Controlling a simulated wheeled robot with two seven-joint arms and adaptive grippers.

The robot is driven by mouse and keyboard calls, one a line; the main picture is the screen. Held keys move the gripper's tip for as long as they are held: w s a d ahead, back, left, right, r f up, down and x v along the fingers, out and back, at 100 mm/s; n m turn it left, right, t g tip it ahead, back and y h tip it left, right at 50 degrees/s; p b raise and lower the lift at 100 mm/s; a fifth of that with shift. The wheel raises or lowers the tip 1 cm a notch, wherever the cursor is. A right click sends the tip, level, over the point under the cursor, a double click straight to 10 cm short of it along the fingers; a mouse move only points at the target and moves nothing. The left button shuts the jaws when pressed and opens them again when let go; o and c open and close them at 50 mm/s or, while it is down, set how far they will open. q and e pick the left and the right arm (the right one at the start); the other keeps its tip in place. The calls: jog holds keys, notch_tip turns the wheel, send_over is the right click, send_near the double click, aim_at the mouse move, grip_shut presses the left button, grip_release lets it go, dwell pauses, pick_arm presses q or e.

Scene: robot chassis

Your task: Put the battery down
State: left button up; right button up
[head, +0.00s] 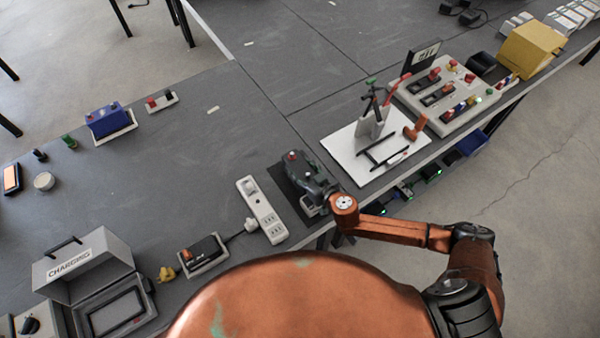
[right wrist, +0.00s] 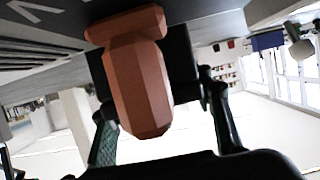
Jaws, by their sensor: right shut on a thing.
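My right gripper (head: 318,193) reaches in from the right over a dark mat (head: 283,183) near the table's front edge. It is shut on a dark grey battery (head: 293,165) with a red cap on top. Whether the battery touches the mat or hangs just above it, I cannot tell. In the right wrist view, the two fingers (right wrist: 165,125) stand either side of a red-brown faceted part (right wrist: 138,85) in front of a dark block. A blue battery (head: 107,120) sits in a white tray at the far left. My left gripper is not in view.
A white power strip (head: 262,210) lies left of the mat. A white board (head: 375,150) with a stand and tools is close on the right, with a control panel (head: 447,95) beyond. A black-and-orange unit (head: 203,250) and charging case (head: 85,262) stand front left.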

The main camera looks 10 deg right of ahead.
grip_shut()
jog(key=shift+w+r, duration=0.2)
jog(key=shift+r, duration=0.1)
jog(key=shift+r, duration=0.1)
